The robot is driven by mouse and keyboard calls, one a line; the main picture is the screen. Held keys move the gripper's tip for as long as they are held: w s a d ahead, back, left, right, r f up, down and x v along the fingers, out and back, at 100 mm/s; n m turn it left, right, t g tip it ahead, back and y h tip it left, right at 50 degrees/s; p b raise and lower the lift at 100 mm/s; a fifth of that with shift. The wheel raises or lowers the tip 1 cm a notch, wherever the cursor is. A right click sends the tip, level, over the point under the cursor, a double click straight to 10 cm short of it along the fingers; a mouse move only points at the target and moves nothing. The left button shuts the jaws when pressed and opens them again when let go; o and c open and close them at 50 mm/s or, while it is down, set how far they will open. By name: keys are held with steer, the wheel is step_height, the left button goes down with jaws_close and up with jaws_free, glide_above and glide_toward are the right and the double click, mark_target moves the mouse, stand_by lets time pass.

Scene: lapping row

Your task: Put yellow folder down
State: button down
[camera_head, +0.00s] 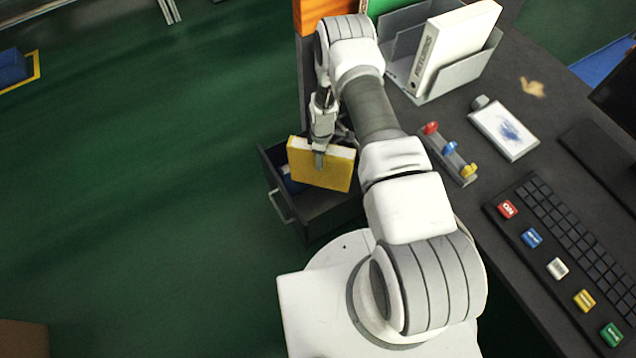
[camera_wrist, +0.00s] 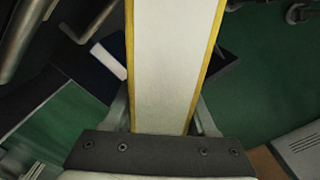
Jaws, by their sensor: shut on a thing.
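The yellow folder (camera_head: 321,168) has yellow covers and white page edges. My gripper (camera_head: 321,152) is shut on it and holds it upright, over an open dark drawer (camera_head: 312,218) with a metal handle, in the head view. I cannot tell whether the folder's lower edge touches the drawer. In the wrist view the folder's white edge (camera_wrist: 175,65) fills the middle, between my two fingers (camera_wrist: 160,115). A blue thing (camera_head: 292,181) lies in the drawer, partly hidden behind the folder.
The dark desk (camera_head: 455,110) stands on the right. It carries a grey file holder (camera_head: 455,82) with a white binder (camera_head: 455,45), a rack of coloured knobs (camera_head: 450,155), a white tablet (camera_head: 505,130) and a keyboard (camera_head: 575,240). The green floor (camera_head: 140,180) at left is mostly clear.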

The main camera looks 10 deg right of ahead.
mark_target(322, 172)
step_height(322, 172, down, 26)
steer(key=b, duration=2.1)
steer(key=shift+b, duration=0.4)
steer(key=shift+f, duration=0.55)
steer(key=shift+c, duration=0.6)
jaws_free()
step_height(322, 172, up, 17)
steer(key=p, duration=0.6)
steer(key=shift+r, duration=0.25)
